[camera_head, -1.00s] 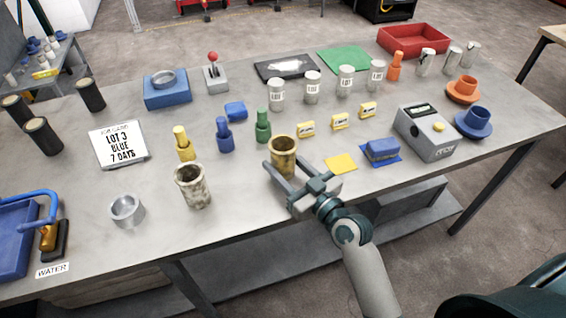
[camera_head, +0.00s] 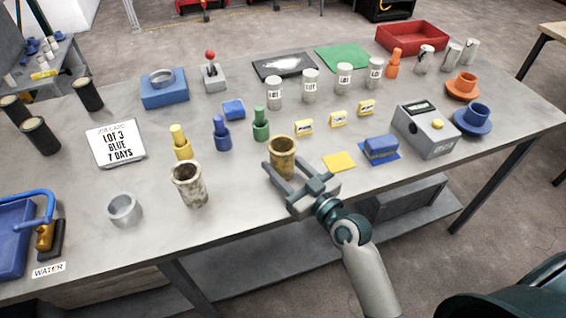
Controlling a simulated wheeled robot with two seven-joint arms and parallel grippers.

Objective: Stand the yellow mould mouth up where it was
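The yellow mould (camera_head: 283,158), a worn yellow-brown cup, is upright with its dark mouth up near the table's front edge. My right gripper (camera_head: 282,166) comes in from the front right, low and level, with one finger on each side of the mould. Its fingers look spread, with a small gap at the left finger; contact on the far side is hidden. The lower part of the mould is partly hidden by the gripper, and its base seems to be on or very near the table. My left gripper is not in view.
Yellow, blue and green bottles (camera_head: 261,125) stand behind. A yellow square (camera_head: 339,162) and a blue block (camera_head: 381,148) lie close to the right. The front strip between the moulds is clear.

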